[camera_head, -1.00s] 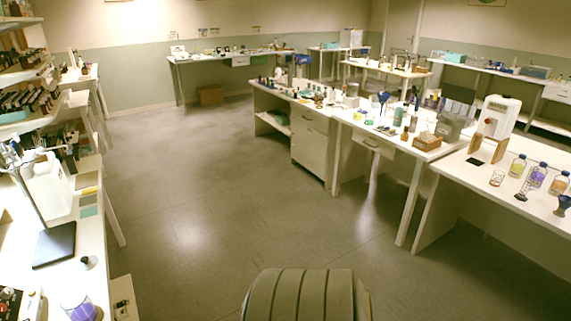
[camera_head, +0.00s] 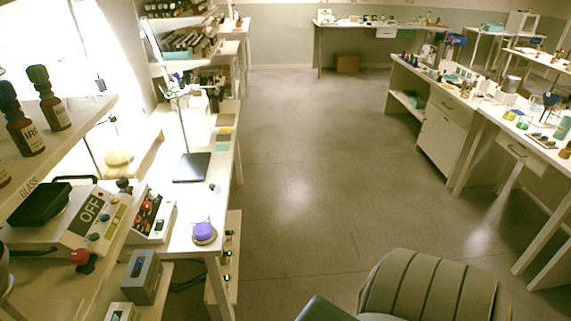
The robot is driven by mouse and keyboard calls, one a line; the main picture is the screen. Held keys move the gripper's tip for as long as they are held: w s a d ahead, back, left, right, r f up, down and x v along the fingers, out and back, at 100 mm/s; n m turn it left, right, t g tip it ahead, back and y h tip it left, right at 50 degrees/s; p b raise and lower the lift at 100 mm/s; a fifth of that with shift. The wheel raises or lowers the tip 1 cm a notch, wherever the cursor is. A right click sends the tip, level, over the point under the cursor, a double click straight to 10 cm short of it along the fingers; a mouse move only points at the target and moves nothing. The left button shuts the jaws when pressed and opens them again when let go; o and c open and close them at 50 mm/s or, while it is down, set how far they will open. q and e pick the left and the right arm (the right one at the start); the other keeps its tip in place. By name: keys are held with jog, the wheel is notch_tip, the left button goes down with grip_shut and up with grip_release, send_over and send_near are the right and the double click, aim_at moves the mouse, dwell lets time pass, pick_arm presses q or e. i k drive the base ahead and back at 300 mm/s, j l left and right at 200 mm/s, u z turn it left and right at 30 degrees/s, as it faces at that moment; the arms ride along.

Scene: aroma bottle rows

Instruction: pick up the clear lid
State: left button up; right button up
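I cannot make out a clear lid in the head view. A small round vessel with purple contents (camera_head: 204,232) stands on the left bench near its front end; whether a lid is on it is too small to tell. Neither of my grippers is in view.
The left bench (camera_head: 195,206) carries a black plate (camera_head: 192,167) with a stand. A shelf with brown bottles (camera_head: 48,97) and a control box marked OFF (camera_head: 90,212) are nearer. The floor (camera_head: 300,160) is open between left and right benches.

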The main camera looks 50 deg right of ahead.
aim_at(212, 190)
jog(key=i+l+z, duration=0.3)
jog(key=i+l, duration=0.75)
